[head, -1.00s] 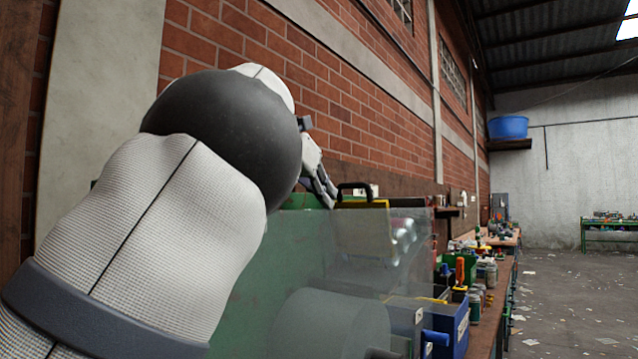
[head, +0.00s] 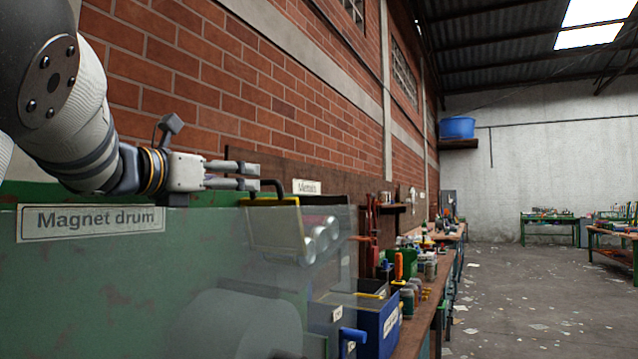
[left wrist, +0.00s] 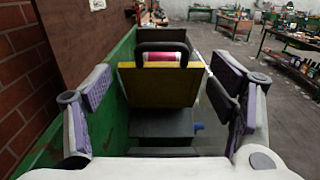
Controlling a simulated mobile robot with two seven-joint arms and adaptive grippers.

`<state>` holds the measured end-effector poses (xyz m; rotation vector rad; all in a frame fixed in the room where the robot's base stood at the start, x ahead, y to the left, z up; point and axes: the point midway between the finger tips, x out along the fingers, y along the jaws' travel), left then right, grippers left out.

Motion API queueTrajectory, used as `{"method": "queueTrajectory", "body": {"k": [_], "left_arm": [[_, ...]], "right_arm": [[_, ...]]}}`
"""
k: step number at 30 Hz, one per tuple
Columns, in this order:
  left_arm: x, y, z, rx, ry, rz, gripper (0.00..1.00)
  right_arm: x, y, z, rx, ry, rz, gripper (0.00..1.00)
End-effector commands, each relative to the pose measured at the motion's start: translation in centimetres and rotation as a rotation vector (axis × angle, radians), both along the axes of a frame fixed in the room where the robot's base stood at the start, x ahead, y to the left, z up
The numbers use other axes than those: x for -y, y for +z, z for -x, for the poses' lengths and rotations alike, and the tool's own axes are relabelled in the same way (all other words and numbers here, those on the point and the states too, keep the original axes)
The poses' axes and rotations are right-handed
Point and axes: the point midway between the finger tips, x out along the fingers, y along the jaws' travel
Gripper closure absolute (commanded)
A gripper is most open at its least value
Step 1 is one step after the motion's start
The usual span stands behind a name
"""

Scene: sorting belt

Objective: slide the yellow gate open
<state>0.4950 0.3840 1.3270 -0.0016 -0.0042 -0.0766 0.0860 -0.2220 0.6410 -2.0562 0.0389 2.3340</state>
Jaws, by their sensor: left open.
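The yellow gate (head: 276,226) stands upright at the end of the green magnet drum housing (head: 140,262). A black handle rises from its top edge. In the left wrist view the gate (left wrist: 158,86) faces me, with its black handle (left wrist: 162,47) on top. My left gripper (head: 258,177) is open and level, pointing at the handle from the left. In the left wrist view its purple-padded fingers stand wide apart, with the gate and handle ahead between them. I cannot tell the exact gap to the handle. My right gripper is in neither view.
Shiny cans (head: 322,238) lie just beyond the gate behind a clear panel. A blue bin (head: 378,322) stands at lower right. A brick wall (head: 260,90) runs close behind my left arm. The aisle floor at right is open.

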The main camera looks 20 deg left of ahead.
Motion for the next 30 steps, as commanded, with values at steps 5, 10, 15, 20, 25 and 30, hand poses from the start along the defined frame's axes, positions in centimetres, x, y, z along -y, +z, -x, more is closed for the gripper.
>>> {"method": "queueTrajectory", "body": {"k": [5,10,15,20,25,30], "left_arm": [[0.3,-0.1,-4.6,0.0,-0.005,0.006,0.23],[0.7,0.0,-8.2,-0.001,-0.003,-0.003,0.23],[0.8,0.1,-9.8,-0.001,-0.002,-0.002,0.23],[0.8,0.0,-10.0,-0.001,-0.001,-0.001,0.23],[0.8,0.0,-10.0,-0.002,-0.002,-0.001,0.39],[0.8,0.0,-10.0,-0.002,-0.001,-0.001,0.78]], "right_arm": [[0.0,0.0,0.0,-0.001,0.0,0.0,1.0],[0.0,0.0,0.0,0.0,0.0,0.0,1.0],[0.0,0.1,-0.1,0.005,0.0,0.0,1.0],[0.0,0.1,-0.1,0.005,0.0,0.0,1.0],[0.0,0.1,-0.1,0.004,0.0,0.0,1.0],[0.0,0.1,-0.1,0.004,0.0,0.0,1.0]]}}
